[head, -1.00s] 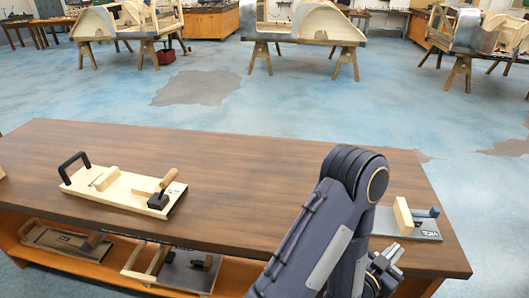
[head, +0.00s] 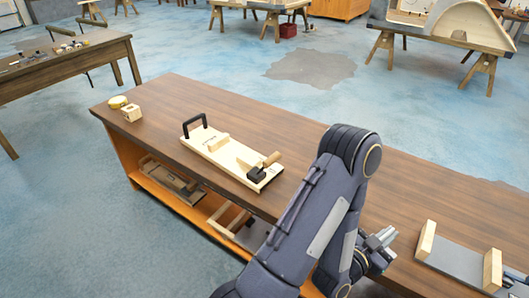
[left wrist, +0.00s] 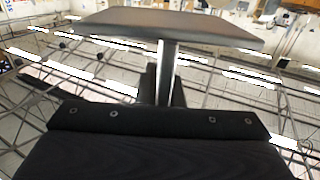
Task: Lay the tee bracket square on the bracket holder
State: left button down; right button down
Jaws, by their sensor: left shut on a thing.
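My left gripper (head: 378,243) shows in the head view beside my dark arm, over the front of the bench; its fingertips are small and partly hidden. In the left wrist view a dark flat plate on a silver upright post, T-shaped like the tee bracket (left wrist: 170,28), stands out from the gripper, which is shut on it. In the head view, a grey plate with two wooden blocks (head: 458,262) lies at the right of the bench, and a pale wooden board with a black handle (head: 228,150) lies left of my arm. I cannot tell which is the bracket holder. My right gripper is not in view.
The brown bench (head: 300,135) has clear top between the two fixtures, behind my arm. A small wooden block (head: 131,113) and a yellow roll (head: 117,102) sit at its far left. More fixtures (head: 172,182) lie on the lower shelf. Another table (head: 65,68) stands left.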

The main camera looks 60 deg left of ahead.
aim_at(229, 151)
jog(key=j+u, duration=0.1)
jog(key=u, duration=2.15)
